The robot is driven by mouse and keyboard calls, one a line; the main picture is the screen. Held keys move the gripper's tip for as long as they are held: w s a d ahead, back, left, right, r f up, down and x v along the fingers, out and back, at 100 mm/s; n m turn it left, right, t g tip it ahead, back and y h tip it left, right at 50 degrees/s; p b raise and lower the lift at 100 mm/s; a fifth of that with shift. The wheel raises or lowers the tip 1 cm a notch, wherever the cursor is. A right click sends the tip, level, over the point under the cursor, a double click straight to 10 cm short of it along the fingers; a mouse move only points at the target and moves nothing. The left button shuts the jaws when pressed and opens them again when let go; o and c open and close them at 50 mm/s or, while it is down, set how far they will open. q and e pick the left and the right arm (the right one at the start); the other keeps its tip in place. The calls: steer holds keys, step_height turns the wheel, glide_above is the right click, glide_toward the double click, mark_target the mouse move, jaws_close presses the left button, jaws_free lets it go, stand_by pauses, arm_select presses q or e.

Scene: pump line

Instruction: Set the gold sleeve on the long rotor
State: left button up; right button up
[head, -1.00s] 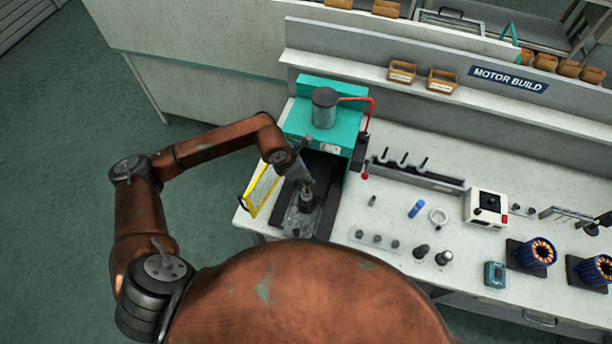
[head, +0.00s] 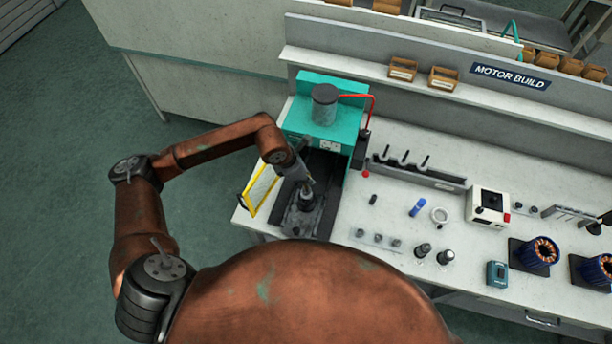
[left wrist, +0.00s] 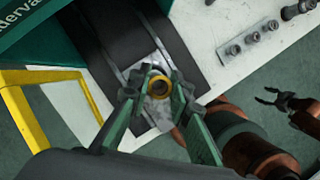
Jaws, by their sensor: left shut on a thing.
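The gold sleeve (left wrist: 159,87) shows in the left wrist view as a ring between the fingertips of my left gripper (left wrist: 154,86), which is shut on it. In the head view my left gripper (head: 306,190) points down over the bed of the teal press, and the sleeve cannot be made out there. A dark round part (head: 307,204) is just below the gripper; I cannot tell whether it is the long rotor. Two dark rotor-like parts, one (head: 422,250) beside the other (head: 445,257), stand on the bench. My right gripper (left wrist: 263,95) is open and empty in the left wrist view.
The teal press (head: 318,117) stands behind the gripper, with a yellow-framed guard (head: 260,190) at its left. Several small grey parts (head: 378,238), a blue cylinder (head: 417,209) and a white ring (head: 440,215) lie to the right. Wound stators (head: 541,251) are farther right.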

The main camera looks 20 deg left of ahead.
arm_select(q)
steer(key=shift+f+b, duration=0.55)
steer(key=shift+f, duration=0.1)
steer(key=shift+f+b, duration=0.65)
steer(key=shift+f, duration=0.05)
steer(key=shift+f, duration=0.1)
steer(key=o, duration=0.9)
steer(key=shift+o, duration=1.3)
steer(key=shift+r+p, duration=1)
steer(key=shift+r, duration=2.1)
